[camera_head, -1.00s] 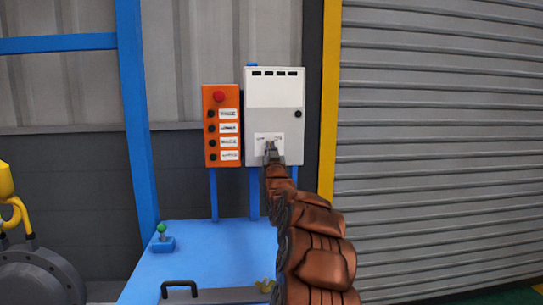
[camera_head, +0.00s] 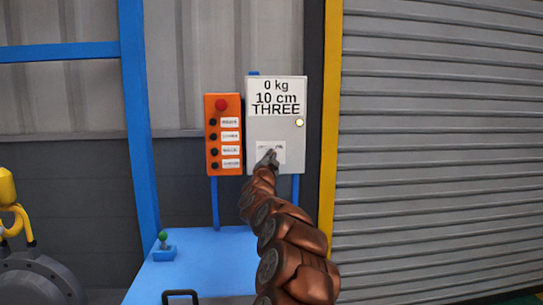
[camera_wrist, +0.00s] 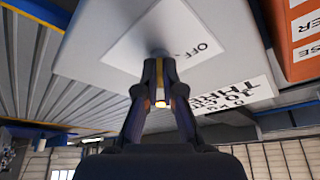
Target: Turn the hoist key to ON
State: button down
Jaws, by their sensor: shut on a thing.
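The hoist panel is a light grey box (camera_head: 288,132). Its display (camera_head: 277,98) reads "0 kg", "10 cm", "THREE", and a small round lamp (camera_head: 299,122) glows. A white key label (camera_head: 279,148) is low on the panel front. In the wrist view the label (camera_wrist: 128,38) shows "OFF" beside the key spot. My gripper (camera_head: 268,158) is at this label; in the wrist view its fingers (camera_wrist: 160,78) are shut on the hoist key. The key is mostly hidden between the fingers, so I cannot read its exact angle.
An orange button box (camera_head: 223,135) with a red button and several black ones is just left of the panel. A yellow post (camera_head: 332,120) and grey shutter (camera_head: 430,140) stand right.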

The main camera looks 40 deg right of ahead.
jog(key=shift+s+d+r+m, duration=0.1)
jog(key=shift+s+d+m, duration=0.05)
jog(key=shift+m, duration=0.15)
jog(key=c, duration=1.5)
grip_release()
jog(key=shift+c, duration=0.2)
jog(key=shift+o, duration=1.1)
jog(key=shift+a, duration=0.2)
jog(key=v, duration=1.1)
jog(key=shift+s+a, duration=0.2)
jog(key=shift+a, duration=0.15)
